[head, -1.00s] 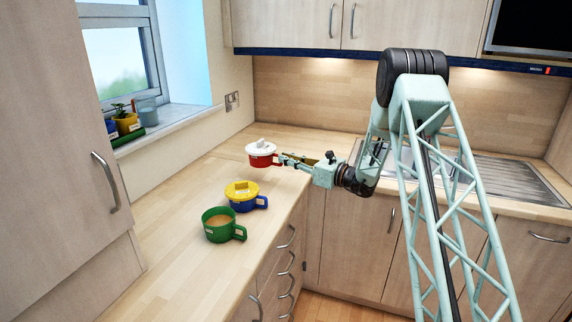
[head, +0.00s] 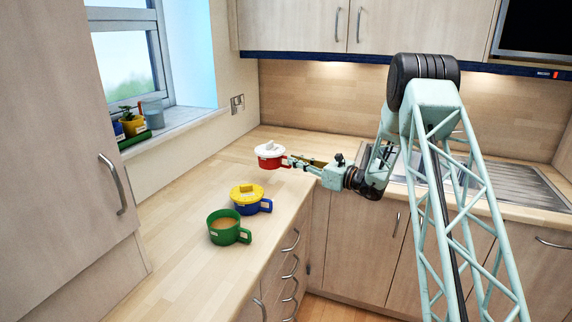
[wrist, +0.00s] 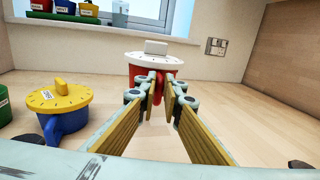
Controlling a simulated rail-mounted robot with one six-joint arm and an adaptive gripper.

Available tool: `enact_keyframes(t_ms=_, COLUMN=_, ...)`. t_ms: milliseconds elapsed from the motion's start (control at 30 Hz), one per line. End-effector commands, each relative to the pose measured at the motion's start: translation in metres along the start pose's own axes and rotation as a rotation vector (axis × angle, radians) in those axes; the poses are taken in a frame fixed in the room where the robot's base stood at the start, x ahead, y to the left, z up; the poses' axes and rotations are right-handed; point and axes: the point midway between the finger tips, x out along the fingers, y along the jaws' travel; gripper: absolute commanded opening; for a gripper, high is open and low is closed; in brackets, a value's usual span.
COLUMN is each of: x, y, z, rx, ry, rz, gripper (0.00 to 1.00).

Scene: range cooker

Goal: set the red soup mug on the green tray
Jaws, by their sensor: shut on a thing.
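The red soup mug (head: 269,163) has a white lid and is near the back of the left counter. In the wrist view the mug (wrist: 139,72) is straight ahead, with its red handle towards me. My gripper (head: 287,162) is shut on that handle; its fingers (wrist: 160,93) also show in the wrist view. The mug looks upright; I cannot tell whether its base touches the counter. A green tray-like strip (head: 134,140) lies on the windowsill under small pots, and it also shows in the wrist view (wrist: 62,17).
A blue mug with a yellow lid (head: 248,197) and an open green mug (head: 229,228) holding brown liquid stand nearer on the counter. Coloured pots (head: 133,125) and a pale blue container (head: 154,114) stand on the sill. The counter left of the mugs is clear.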

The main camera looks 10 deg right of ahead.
Motion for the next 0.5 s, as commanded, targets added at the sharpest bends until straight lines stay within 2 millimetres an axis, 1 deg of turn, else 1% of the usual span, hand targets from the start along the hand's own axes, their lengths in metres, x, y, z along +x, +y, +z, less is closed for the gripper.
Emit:
enact_keyframes(t_ms=267, x=-0.037, y=-0.043, z=0.003, rx=-0.003, ry=-0.007, rz=-0.024, gripper=0.0)
enact_keyframes(t_ms=500, x=-0.082, y=-0.088, z=0.003, rx=-0.007, ry=-0.011, rz=-0.051, gripper=0.0)
